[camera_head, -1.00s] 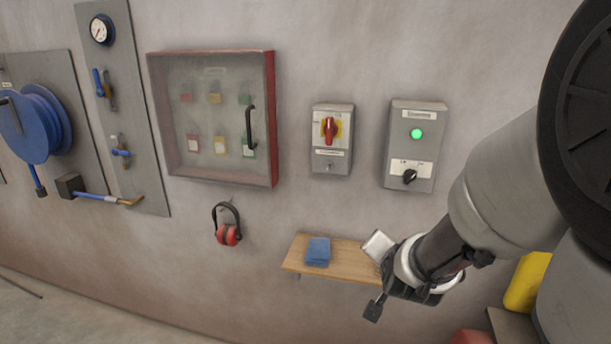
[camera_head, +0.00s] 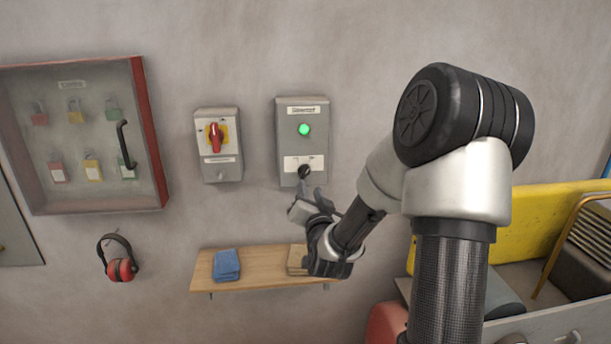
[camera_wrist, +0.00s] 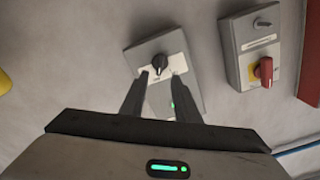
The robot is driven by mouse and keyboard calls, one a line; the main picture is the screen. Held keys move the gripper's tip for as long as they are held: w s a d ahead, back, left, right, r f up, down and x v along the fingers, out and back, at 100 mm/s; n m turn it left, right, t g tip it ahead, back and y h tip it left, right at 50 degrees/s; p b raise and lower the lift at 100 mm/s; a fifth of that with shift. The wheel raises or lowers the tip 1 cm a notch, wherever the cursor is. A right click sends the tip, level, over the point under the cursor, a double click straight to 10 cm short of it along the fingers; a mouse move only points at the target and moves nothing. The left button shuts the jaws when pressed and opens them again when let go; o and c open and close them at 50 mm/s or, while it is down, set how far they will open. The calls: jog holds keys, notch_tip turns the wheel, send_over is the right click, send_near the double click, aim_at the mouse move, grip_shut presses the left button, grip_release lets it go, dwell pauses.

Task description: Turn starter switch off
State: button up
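The starter box (camera_head: 289,110) is a grey box on the wall with a lit green lamp (camera_head: 304,130) and a black rotary switch (camera_head: 304,172) on a white plate below it. In the wrist view the black switch (camera_wrist: 159,63) lies ahead, between the lines of the two fingers, on the starter box (camera_wrist: 146,49). My gripper (camera_head: 318,194) is just below the switch in the head view. In the wrist view my gripper (camera_wrist: 159,76) has its fingers apart with nothing between the tips. Whether a finger touches the box cannot be told.
A grey isolator box (camera_head: 231,115) with a red handle on yellow hangs to the left. A lock cabinet (camera_head: 150,130) and red ear muffs (camera_head: 122,270) are farther left. A wooden shelf (camera_head: 265,276) with a blue cloth (camera_head: 227,265) is below.

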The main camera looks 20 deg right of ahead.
aim_at(305, 174)
jog(key=p+x, duration=0.1)
jog(key=x, duration=0.7)
jog(key=shift+w, duration=0.4)
grip_shut()
